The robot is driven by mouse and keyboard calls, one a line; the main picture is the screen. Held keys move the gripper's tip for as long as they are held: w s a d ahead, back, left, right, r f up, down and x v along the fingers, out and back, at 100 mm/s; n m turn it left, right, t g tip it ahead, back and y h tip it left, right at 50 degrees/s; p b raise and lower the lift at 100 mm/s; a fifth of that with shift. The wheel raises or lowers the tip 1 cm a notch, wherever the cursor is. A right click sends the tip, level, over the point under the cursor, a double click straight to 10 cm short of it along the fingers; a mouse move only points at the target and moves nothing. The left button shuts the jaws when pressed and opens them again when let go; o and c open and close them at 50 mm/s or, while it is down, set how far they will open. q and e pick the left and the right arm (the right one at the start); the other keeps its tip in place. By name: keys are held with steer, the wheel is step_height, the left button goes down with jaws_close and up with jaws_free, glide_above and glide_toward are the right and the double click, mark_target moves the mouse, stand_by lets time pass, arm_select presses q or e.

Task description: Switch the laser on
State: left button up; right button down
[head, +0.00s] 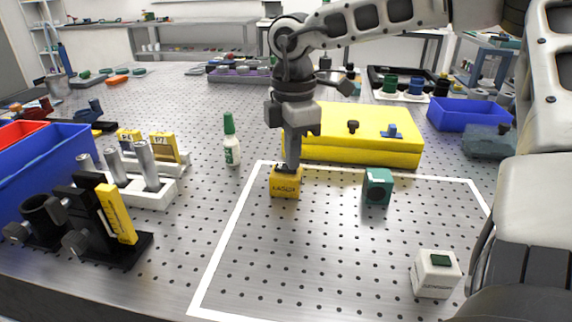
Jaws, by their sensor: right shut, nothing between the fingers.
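The laser (285,184) is a small yellow box with dark lettering on its front. It stands inside the white outlined area, near that area's far left corner. My right gripper (291,167) points straight down over it with its fingers shut and empty. The fingertips are at the laser's top, where a dark part shows. I cannot tell whether they touch it, and they partly hide the top face. My left gripper is not in view.
A teal block (377,187) with a dark round opening stands right of the laser. A white cube (435,274) with a green top is at the front right. A large yellow case (350,150) lies close behind. A green-capped bottle (231,142) stands left. The outlined area's middle is clear.

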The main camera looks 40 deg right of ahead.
steer(key=shift+r+p, duration=1.55)
steer(key=shift+r, duration=1.9)
